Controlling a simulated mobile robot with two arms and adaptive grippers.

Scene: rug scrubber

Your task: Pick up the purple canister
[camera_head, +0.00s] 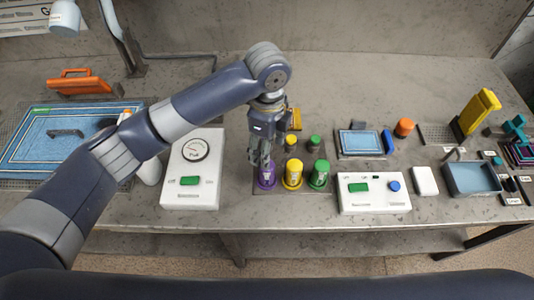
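The purple canister (267,177) stands upright on a dark mat near the front of the bench, at the left end of a row with a yellow canister (292,175) and a green canister (319,175). My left gripper (260,158) points down right at the top of the purple canister. Its fingers overlap the canister's top in the picture. I cannot tell whether they are closed on it or only around or behind it. The canister's upper part is partly hidden by the gripper. My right gripper is not in view.
A white box with a dial and green switch (193,170) stands left of the canisters. Another white box with a green switch (373,200) stands to the right. Smaller canisters stand close behind. A blue rug (50,150) lies far left, and a grey-blue tray (472,180) sits right.

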